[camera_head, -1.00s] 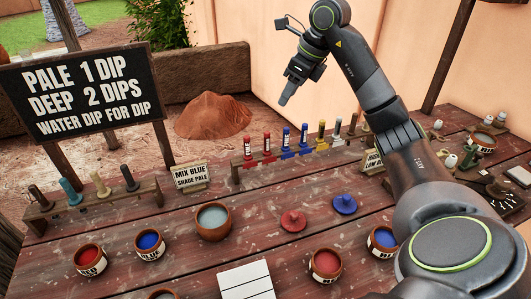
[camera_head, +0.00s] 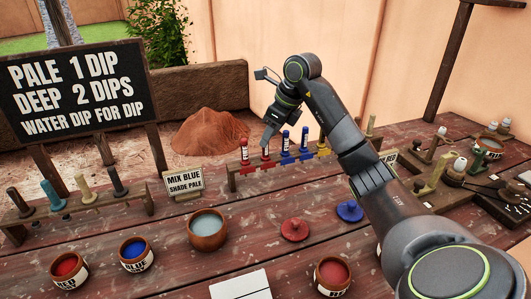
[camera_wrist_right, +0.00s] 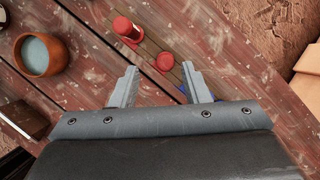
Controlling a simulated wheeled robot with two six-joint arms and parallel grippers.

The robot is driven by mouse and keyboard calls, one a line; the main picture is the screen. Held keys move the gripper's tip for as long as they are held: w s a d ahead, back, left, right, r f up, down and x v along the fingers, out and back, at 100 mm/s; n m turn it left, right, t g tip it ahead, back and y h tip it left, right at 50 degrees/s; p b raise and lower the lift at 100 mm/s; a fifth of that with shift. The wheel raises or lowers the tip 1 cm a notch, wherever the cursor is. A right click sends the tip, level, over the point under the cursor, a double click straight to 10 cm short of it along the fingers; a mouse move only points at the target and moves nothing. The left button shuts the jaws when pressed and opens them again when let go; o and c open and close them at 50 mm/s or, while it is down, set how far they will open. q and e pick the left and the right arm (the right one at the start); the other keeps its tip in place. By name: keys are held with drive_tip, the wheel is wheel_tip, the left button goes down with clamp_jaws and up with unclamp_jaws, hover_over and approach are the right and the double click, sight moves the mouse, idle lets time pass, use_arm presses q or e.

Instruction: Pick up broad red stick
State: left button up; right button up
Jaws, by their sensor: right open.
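Two red sticks stand in a wooden rack (camera_head: 232,182) in the head view: a left one (camera_head: 244,152) and a right one (camera_head: 265,156). Their labels are too small to read, so I cannot tell which is broad. My right gripper (camera_head: 267,142) is just above the right red stick and hides part of it. In the right wrist view my right gripper (camera_wrist_right: 160,67) is open and empty. The right red stick's round top (camera_wrist_right: 165,62) shows between its fingertips, and the other red stick (camera_wrist_right: 127,29) lies outside them. My left gripper is not in view.
Blue sticks (camera_head: 285,143) stand right of the red ones in the rack. A small sign (camera_head: 184,182) stands to its left. Paint pots, such as a grey-water bowl (camera_head: 208,230), and red (camera_head: 295,229) and blue (camera_head: 349,211) lids lie in front.

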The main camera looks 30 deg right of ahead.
sight(263, 156)
drive_tip(key=x, duration=0.6)
drive_tip(key=shift+w+d+r+p, duration=0.1)
drive_tip(key=shift+w+d+p, duration=0.15)
drive_tip(key=shift+w+p, duration=0.1)
clamp_jaws()
